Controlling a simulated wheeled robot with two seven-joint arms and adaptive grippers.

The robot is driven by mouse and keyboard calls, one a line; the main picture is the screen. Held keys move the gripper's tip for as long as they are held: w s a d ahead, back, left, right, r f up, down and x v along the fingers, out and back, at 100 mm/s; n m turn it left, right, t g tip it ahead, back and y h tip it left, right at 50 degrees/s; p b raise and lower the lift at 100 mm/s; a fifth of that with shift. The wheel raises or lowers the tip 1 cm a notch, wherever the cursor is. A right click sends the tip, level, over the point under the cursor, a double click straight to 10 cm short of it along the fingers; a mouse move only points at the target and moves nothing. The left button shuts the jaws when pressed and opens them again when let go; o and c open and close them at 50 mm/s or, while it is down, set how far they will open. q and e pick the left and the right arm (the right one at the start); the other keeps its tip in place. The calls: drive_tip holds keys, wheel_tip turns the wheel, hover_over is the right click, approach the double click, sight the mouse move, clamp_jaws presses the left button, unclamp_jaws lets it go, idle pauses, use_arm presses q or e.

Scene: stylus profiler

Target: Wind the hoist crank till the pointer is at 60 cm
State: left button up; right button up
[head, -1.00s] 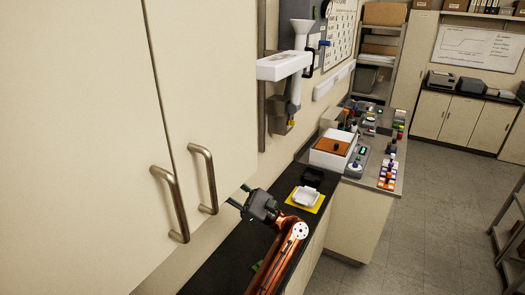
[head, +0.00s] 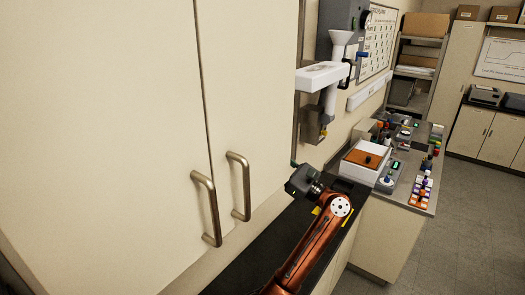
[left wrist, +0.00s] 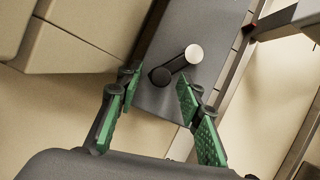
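In the left wrist view a crank (left wrist: 178,64), a dark arm with a pale round knob, sits on a dark grey housing (left wrist: 200,22). My left gripper (left wrist: 158,88) is open, its green fingers apart, with the crank just beyond the fingertips and nothing gripped. In the head view my left gripper (head: 294,165) is by the wall at the cabinet's edge, its fingers mostly hidden. I cannot make out this crank there. A white platform (head: 320,74) stands out from the wall rail (head: 302,40). No pointer or scale is readable. My right gripper is out of view.
A tall beige cabinet (head: 110,120) with two bar handles fills the left. A black counter (head: 245,255) runs under my left arm. A white box with an orange-brown top (head: 365,160) and several small devices stand beyond. The floor (head: 455,230) at right is clear.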

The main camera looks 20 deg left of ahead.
use_arm(q)
drive_tip(key=shift+a, duration=0.15)
drive_tip(key=shift+c, duration=0.4)
clamp_jaws()
